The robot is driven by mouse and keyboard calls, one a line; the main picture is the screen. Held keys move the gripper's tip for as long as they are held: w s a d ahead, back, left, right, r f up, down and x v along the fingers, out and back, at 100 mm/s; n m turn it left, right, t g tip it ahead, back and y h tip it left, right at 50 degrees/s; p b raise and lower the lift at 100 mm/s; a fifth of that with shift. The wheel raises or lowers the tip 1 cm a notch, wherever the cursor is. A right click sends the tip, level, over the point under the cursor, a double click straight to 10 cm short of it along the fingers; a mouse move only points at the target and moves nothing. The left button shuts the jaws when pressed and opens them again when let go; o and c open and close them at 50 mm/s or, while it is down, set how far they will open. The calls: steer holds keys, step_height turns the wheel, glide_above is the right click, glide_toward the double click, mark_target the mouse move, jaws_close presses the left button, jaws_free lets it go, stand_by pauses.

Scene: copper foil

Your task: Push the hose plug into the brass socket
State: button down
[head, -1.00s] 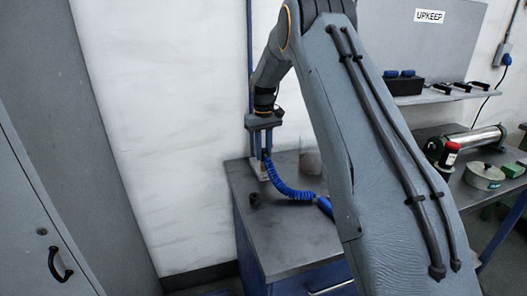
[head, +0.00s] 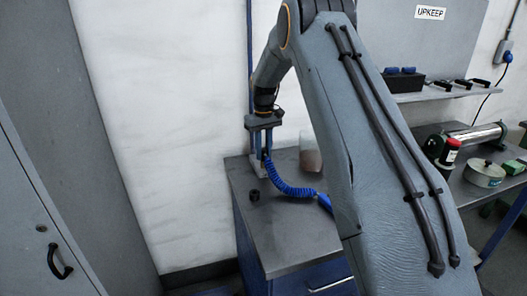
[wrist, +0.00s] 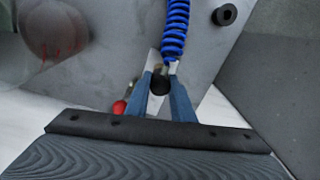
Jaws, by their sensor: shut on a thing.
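My gripper (wrist: 163,84) is shut on the dark hose plug (wrist: 160,86), which shows between the two blue fingers in the wrist view. The blue coiled hose (wrist: 176,28) runs away from the plug at the fingertips. In the head view my gripper (head: 264,154) points down at the back left of the cabinet top, close to the wall. The hose (head: 292,190) curves from it across the top to the right. A grey upright piece (head: 257,168) stands right by the fingers. I cannot make out the brass socket; the fingers and plug may hide it.
A clear jar with a reddish bottom (head: 311,158) stands right of my gripper on the cabinet top (head: 285,240). A small black ring-shaped part (head: 255,195) lies in front. A red knob (wrist: 118,107) shows beside the fingers. The cabinet's front is clear.

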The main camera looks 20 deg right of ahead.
mark_target(264, 149)
steer(key=shift+r, duration=0.1)
stand_by(0.3)
steer(key=shift+r+p, duration=0.8)
steer(key=shift+r, duration=1.1)
